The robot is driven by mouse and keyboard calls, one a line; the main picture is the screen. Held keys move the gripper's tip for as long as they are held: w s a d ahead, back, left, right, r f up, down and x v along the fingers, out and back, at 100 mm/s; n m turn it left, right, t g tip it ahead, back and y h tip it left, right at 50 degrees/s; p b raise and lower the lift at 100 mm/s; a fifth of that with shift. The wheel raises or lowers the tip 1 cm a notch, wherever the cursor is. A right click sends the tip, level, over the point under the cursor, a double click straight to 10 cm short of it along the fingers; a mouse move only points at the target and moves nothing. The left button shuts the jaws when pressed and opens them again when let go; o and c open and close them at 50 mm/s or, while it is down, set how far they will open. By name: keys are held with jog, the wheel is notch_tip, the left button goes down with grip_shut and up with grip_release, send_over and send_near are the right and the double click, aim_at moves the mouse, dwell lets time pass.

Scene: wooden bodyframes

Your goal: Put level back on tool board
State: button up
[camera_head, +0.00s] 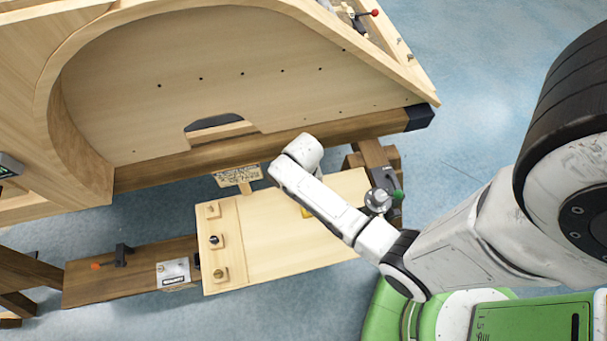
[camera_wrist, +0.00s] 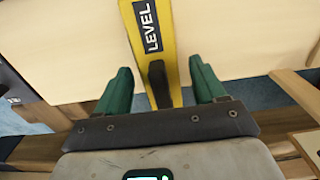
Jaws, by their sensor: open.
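The yellow level (camera_wrist: 163,45), with a black "LEVEL" label, lies lengthwise over a pale board (camera_wrist: 235,35) in the wrist view. My gripper (camera_wrist: 160,66) is open, with one green finger on each side of the level and gaps between. A dark upright piece sits on the level between the fingers. In the head view only a small yellow bit of the level (camera_head: 305,212) shows beside my arm, over the pale board (camera_head: 280,246); my fingers are hidden there. I cannot tell for sure which surface is the tool board.
Wooden blocks with knobs (camera_head: 217,241) line the pale board's left edge. A dark plank (camera_head: 135,276) with a clamp (camera_head: 122,253) and a metal plate (camera_head: 173,273) lies left. A large wooden frame (camera_head: 235,95) stands behind, close to my arm. Blue floor (camera_head: 480,120) is clear at right.

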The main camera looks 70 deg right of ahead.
notch_tip(320, 180, up, 11)
jog(key=shift+r+p, duration=0.1)
jog(key=shift+p, duration=0.45)
jog(key=s+a+r+n+t, duration=0.1)
jog(key=s+a+r+n, duration=0.6)
jog(key=a+n, duration=0.2)
jog(key=shift+s+a+n, duration=0.25)
jog(key=shift+a+n, duration=0.05)
jog(key=shift+n, duration=0.2)
jog(key=shift+r, duration=0.1)
